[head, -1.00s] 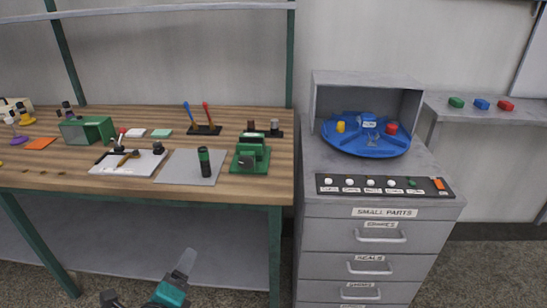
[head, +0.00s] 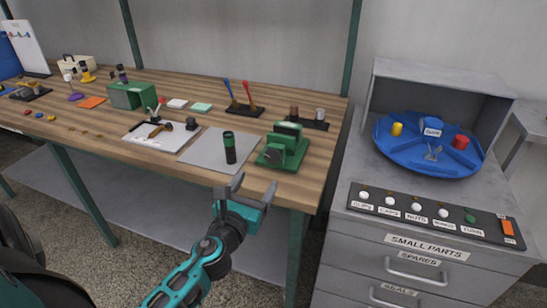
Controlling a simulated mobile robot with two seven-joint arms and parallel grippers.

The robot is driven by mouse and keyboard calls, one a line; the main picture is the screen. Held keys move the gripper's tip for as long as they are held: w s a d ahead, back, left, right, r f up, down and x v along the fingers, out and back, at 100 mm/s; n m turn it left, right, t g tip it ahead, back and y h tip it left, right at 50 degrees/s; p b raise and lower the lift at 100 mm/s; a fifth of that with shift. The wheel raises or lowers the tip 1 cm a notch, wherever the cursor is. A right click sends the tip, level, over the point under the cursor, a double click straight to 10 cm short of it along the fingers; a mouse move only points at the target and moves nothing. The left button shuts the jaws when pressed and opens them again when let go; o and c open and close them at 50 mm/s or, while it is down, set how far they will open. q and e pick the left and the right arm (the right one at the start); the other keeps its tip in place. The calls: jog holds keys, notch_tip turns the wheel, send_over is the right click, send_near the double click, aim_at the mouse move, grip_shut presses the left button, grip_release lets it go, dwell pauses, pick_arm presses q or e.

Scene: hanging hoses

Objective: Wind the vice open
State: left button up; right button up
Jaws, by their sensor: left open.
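The green vice (head: 283,147) stands on the wooden bench near its right front corner, on a green base. A grey round part shows on its front face; I cannot make out a handle or how far apart the jaws are. My left gripper (head: 254,186) is in front of the bench's front edge, below and to the left of the vice. Its two grey fingers are apart with nothing between them, and it does not touch the vice. My right gripper is not in view.
A dark cylinder with a green band (head: 229,147) stands on a grey mat (head: 204,146) left of the vice. A dark holder with two pegs (head: 309,121) is behind it. A grey drawer cabinet (head: 408,240) with a blue turntable (head: 388,154) stands to the right.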

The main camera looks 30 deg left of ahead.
aim_at(272, 157)
pick_arm(q)
jog(key=x, duration=1)
jog(key=shift+w+d, duration=0.1)
jog(key=shift+w, duration=0.05)
jog(key=c, duration=1.1)
